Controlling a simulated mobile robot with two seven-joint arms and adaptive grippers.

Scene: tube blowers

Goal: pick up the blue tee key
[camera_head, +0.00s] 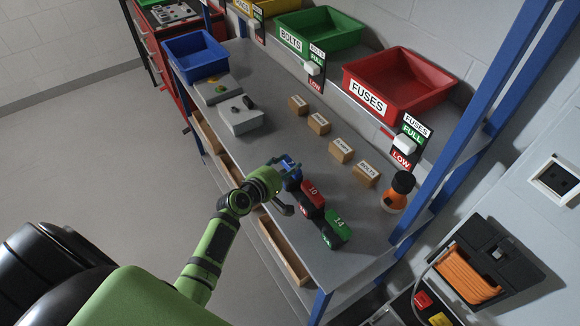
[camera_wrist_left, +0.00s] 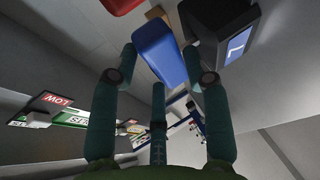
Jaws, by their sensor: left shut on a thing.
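The blue tee key (camera_head: 294,183) is at my left gripper (camera_head: 288,164), at the far end of a row of keys near the workbench's front edge. In the left wrist view its blue handle (camera_wrist_left: 160,52) sits between the fingers of my left gripper (camera_wrist_left: 156,66), which is shut on it. A black block with a blue marked face (camera_wrist_left: 239,45) shows to the right of the handle. The fingers hide part of the key in the head view, and I cannot tell whether it is lifted. My right gripper is not in view.
A red key marked 10 (camera_head: 312,189) and a green key marked 14 (camera_head: 339,221) stand close by on black blocks. Bins, including the red fuses bin (camera_head: 366,97), line the back.

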